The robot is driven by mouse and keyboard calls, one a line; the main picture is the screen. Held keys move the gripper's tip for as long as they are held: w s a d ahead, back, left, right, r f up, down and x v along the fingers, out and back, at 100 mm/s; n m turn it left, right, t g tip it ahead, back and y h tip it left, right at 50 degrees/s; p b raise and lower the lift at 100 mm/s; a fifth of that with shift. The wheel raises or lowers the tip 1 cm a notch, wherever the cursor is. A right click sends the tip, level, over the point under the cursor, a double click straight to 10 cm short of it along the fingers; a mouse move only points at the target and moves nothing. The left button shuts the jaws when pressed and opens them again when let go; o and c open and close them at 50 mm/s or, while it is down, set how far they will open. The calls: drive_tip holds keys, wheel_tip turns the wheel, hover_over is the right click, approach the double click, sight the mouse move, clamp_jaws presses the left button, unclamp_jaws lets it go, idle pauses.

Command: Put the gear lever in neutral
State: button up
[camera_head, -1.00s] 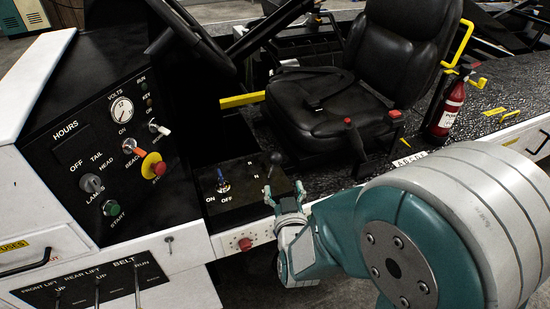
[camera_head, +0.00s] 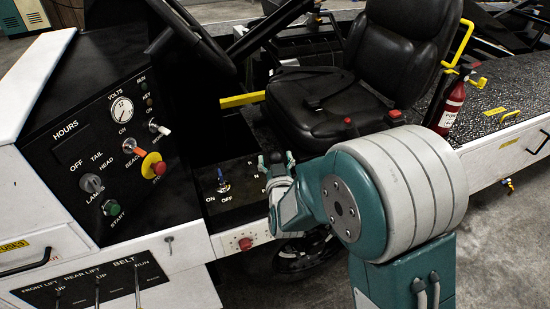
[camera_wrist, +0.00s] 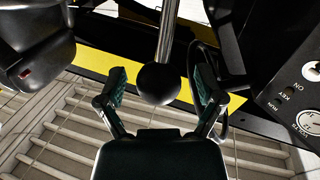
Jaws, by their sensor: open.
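The gear lever shows in the wrist view as a black ball knob (camera_wrist: 159,84) on a bright metal shaft. In the head view its dark knob (camera_head: 276,157) stands over the black console, largely covered by my gripper. My gripper (camera_head: 277,162) is open around the knob, one finger on each side. In the wrist view the fingers (camera_wrist: 160,78) stand apart from the knob, with gaps on both sides. The gear letters beside the lever are partly hidden by my gripper, so I cannot tell which gear it is in.
A blue-tipped ON/OFF switch (camera_head: 222,182) is left of the lever on the console.

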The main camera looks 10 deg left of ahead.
clamp_jaws()
drive_tip(key=shift+w+a+r+g, duration=0.3)
drive_tip(key=shift+w+g, duration=0.2)
drive_tip(key=shift+w, duration=0.05)
drive_tip(key=shift+w+a+r+n+g+h, duration=0.2)
drive_tip(key=shift+w+a+g, duration=0.2)
drive_tip(key=shift+w, duration=0.2)
drive_tip(key=shift+w+a+r+n+g+h, duration=0.1)
drive_tip(key=shift+w+a+r+g+h, duration=0.1)
drive_tip(key=shift+w+a+g, duration=0.3)
drive_tip(key=shift+w+a, duration=0.35)
drive_tip(key=shift+w, duration=0.25)
drive_tip(key=shift+w+a, duration=0.35)
drive_tip(key=shift+w, duration=0.2)
unclamp_jaws()
